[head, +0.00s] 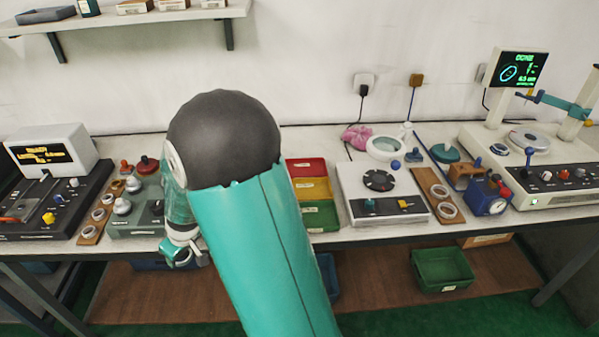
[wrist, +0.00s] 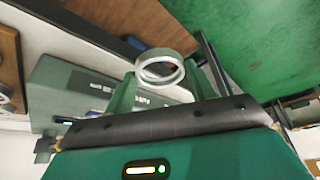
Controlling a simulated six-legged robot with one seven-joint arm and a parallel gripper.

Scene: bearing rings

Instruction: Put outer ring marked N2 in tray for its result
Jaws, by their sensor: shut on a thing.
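My gripper (wrist: 160,82) is shut on a pale metal outer ring (wrist: 160,54), held tilted at the fingertips. No mark on it is readable, so I cannot tell if it is N2. In the head view my gripper (head: 180,258) hangs at the bench's front edge, left of the trays; my arm hides part of this area. Three small trays stand in a column mid-bench: red (head: 305,168), yellow (head: 313,189) and green (head: 319,216). The right-hand display (head: 521,70) shows DONE and a ring outline.
Wooden boards with rings lie at left (head: 97,224) and right (head: 436,194). A green bin (head: 442,269) sits below.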

